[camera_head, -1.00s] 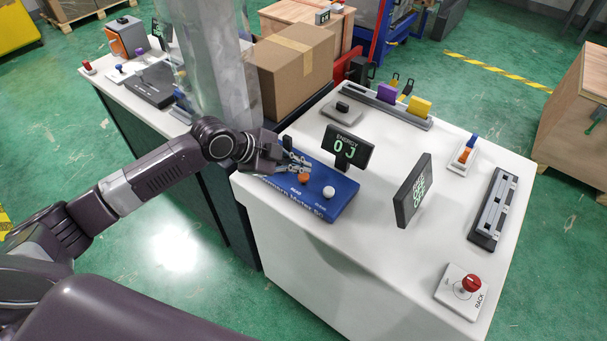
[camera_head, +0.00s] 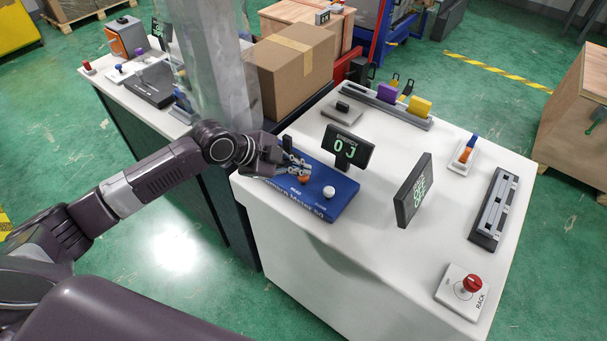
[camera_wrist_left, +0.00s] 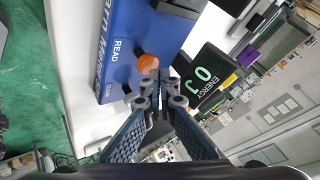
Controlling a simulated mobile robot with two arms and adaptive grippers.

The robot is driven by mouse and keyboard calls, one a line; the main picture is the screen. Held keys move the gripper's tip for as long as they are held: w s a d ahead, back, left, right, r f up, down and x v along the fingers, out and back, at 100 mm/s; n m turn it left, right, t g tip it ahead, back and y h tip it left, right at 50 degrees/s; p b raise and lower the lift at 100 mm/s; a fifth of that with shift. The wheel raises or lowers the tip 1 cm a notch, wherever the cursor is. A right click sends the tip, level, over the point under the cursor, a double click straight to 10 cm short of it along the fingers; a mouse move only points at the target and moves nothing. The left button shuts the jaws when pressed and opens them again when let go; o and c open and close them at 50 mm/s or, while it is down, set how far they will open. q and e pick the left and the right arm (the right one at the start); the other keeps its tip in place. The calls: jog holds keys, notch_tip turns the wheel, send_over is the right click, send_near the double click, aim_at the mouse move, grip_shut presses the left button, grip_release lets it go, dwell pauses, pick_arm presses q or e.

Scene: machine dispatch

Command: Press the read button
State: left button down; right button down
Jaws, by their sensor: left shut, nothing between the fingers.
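The blue meter box (camera_head: 340,199) lies on the white counter, with an orange button beside the READ label and a white button (camera_head: 328,192) to its right. The orange read button (camera_wrist_left: 147,62) shows in the left wrist view just beyond my fingertips. In the head view the button (camera_head: 304,180) is partly covered by my fingers. My left gripper (camera_head: 305,172) is shut and empty, its tips at or very near the button; I cannot tell whether they touch. It also shows in the left wrist view (camera_wrist_left: 158,85). The ENERGY display (camera_head: 346,151) reads 0 J. My right gripper is not in view.
A second dark display (camera_head: 413,190) stands to the right on the counter (camera_head: 390,245). A red knob labelled RACK (camera_head: 472,283) is at the front right. A cardboard box (camera_head: 290,72) and a clear column (camera_head: 213,65) stand behind my left arm.

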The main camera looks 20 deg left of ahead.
pick_arm(q)
jog(key=shift+f+b, duration=0.3)
jog(key=shift+f, duration=0.3)
dwell(0.3)
jog(key=shift+r, duration=0.1)
jog(key=shift+r+p, duration=0.85)
jog(key=shift+r, duration=0.05)
notch_tip(320, 180, up, 5)
jog(key=p, duration=0.4)
jog(key=shift+r, duration=0.15)
dwell(0.6)
